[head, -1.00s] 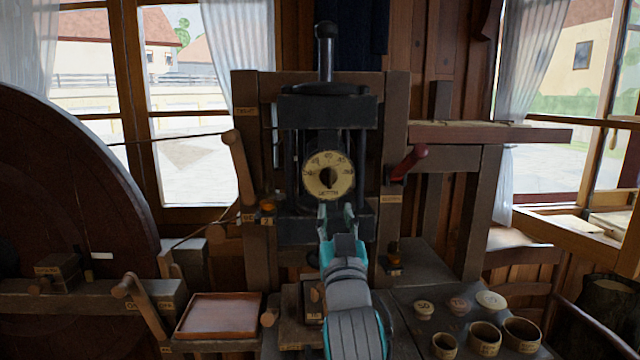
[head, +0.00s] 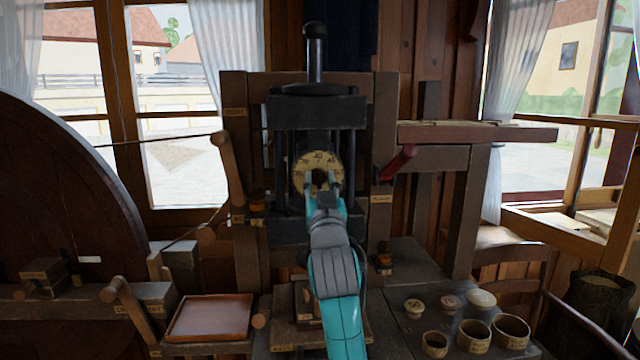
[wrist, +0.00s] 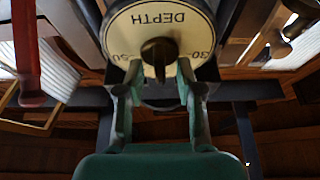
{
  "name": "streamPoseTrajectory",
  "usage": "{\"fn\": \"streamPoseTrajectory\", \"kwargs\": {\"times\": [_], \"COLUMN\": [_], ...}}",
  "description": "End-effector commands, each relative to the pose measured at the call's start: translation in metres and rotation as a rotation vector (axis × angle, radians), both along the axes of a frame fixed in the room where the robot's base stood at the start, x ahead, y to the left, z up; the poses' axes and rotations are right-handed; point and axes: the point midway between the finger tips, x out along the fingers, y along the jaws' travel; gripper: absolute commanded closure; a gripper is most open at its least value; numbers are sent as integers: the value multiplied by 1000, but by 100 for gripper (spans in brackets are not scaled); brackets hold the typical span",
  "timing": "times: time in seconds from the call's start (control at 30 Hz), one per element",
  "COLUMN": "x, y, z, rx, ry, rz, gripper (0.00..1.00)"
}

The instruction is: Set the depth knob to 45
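The depth knob is a dark knob (wrist: 158,52) in the middle of a round cream dial. In the wrist view the dial (wrist: 120,35) appears upside down, with the word DEPTH and the numbers 30 and 50 in sight. In the head view the upper dial (head: 320,158) shows 40 near its top; my gripper covers its lower part. My gripper (wrist: 159,68) has its fingers apart, one on each side of the knob's near end, with small gaps seeming to show. It also shows in the head view (head: 322,186). I cannot read the knob's pointed setting.
The dial sits on a dark press in a wooden frame (head: 384,130). A red-handled lever (head: 398,163) is to its right and a wooden lever (head: 230,165) to its left. A shallow tray (head: 210,318) and several small cups (head: 475,335) stand below. A big wheel (head: 60,200) fills the left.

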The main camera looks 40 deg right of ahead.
Motion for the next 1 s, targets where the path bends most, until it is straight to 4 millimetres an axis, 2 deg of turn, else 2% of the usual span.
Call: {"fn": "streamPoseTrajectory", "kwargs": {"times": [0.07, 0.2, 0.23, 0.67, 1.0], "x": [0, 0, 0, 0, 1], "y": [0, 0, 0, 1, 2], "z": [0, 0, 0, -1, -1], "rx": [0, 0, 0, 36, 222], "ry": [0, 0, 0, -23, -148], "rz": [0, 0, 0, 1, 1], "gripper": [64, 96, 100, 100, 100]}}
